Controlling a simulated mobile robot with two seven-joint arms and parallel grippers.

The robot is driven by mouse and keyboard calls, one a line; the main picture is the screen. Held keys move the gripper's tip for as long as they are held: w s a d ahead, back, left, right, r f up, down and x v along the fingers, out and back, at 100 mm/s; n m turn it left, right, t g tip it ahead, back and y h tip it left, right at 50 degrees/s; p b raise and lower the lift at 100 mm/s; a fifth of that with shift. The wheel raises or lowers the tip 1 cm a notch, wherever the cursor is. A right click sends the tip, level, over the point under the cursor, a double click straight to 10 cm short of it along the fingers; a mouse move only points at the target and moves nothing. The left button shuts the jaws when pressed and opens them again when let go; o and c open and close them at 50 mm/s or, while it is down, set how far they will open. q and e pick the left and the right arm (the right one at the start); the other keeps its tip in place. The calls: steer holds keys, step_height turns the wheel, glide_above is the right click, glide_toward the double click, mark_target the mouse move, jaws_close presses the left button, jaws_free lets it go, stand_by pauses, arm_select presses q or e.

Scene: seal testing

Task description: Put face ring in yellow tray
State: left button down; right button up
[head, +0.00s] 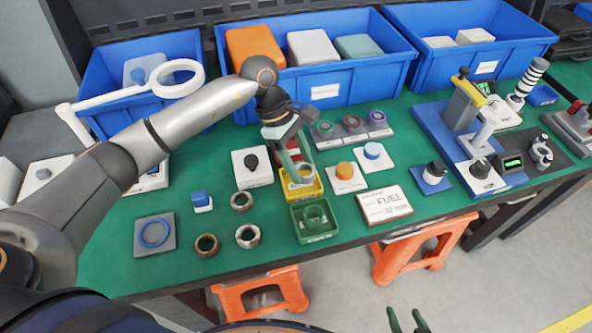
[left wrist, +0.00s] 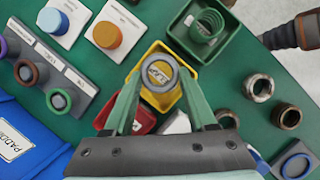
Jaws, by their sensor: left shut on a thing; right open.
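My left gripper (head: 299,180) points down at the yellow tray (head: 317,191) and is shut on a grey face ring. In the left wrist view, the face ring (left wrist: 159,63) sits between the green fingertips (left wrist: 159,77), over the opening of the yellow tray (left wrist: 160,101). In the head view, the fingers partly cover the ring and the tray. I cannot tell whether the ring touches the tray floor. My right gripper (head: 408,321) is open and empty at the bottom edge of the head view, away from the table.
Several loose metal rings, including one (head: 248,236), lie to the left. A FUEL sign (head: 385,205) lies right. Blue bins (head: 380,82) line the back.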

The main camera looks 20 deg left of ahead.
mark_target(301, 185)
arm_select(q)
steer(key=shift+a+f, duration=0.25)
steer(key=shift+f, duration=0.05)
steer(key=f, duration=0.3)
steer(key=shift+w+a+f+p, duration=0.1)
steer(key=shift+a+p, duration=0.1)
steer(key=shift+p, duration=0.15)
steer(key=shift+f, duration=0.15)
steer(key=shift+f, duration=0.1)
steer(key=shift+f, duration=0.15)
steer(key=shift+c, duration=1)
jaws_free()
steer(key=shift+a+r, duration=0.1)
steer(key=shift+r, duration=0.3)
steer(key=b+v, duration=0.1)
steer(key=v, duration=1)
steer(key=shift+r, duration=0.35)
